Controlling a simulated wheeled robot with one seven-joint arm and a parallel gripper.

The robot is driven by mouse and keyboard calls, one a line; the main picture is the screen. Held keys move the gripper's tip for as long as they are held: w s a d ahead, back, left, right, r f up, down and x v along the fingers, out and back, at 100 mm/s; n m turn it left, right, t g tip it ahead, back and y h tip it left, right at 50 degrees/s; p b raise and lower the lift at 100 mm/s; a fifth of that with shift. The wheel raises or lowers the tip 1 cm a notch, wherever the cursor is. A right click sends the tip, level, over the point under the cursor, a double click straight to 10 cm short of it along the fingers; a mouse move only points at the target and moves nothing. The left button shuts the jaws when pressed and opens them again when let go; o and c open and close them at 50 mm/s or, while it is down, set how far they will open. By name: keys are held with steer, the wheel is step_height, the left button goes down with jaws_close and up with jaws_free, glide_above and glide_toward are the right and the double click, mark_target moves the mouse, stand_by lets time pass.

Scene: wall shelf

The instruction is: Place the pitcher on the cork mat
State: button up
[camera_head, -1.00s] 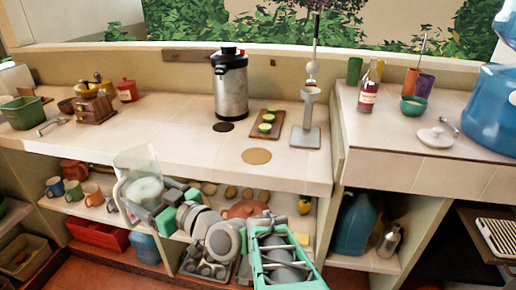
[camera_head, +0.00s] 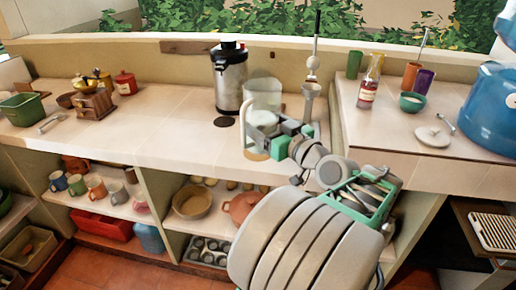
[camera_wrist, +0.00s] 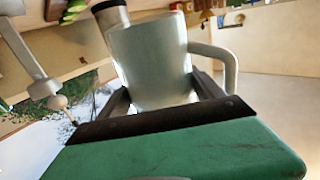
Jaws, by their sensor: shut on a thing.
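The clear pitcher (camera_head: 263,94) stands roughly upright over the cork mat (camera_head: 252,156) on the counter. Only a sliver of the tan mat shows around the pitcher's lower end. I cannot tell whether the base touches the mat or hangs just above it. My gripper (camera_head: 265,130) is shut on the pitcher from the front right. In the wrist view the pitcher (camera_wrist: 150,62) sits between my two dark fingers (camera_wrist: 162,98), with its handle out to the right.
A steel dispenser (camera_head: 229,82) stands behind left of the pitcher. A grey stand (camera_head: 311,100) rises close behind right. The cutting board with limes is mostly hidden behind the pitcher. A red-labelled bottle (camera_head: 367,92) stands on the right counter. The counter's left middle is clear.

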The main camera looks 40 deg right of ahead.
mark_target(277, 118)
steer(key=shift+s+d+r+h, duration=0.25)
steer(key=shift+s+d+r, duration=0.1)
steer(key=shift+s+d, duration=0.3)
steer(key=shift+s+d+r+h, duration=0.3)
steer(key=shift+s+d, duration=0.2)
steer(key=shift+d, duration=0.3)
steer(key=w+d+f+p, duration=0.1)
steer(key=w+f, duration=0.3)
steer(key=w+d+f, duration=0.2)
steer(key=w+f, duration=0.2)
steer(key=w+d+f+p, duration=0.1)
steer(key=w+d+f, duration=0.1)
steer(key=w+f, duration=0.2)
steer(key=shift+w+f+p, duration=0.35)
steer(key=shift+w+f, duration=0.05)
steer(key=shift+f, duration=0.1)
steer(key=shift+f+b, duration=0.15)
steer(key=shift+b, duration=0.15)
steer(key=o, duration=2.1)
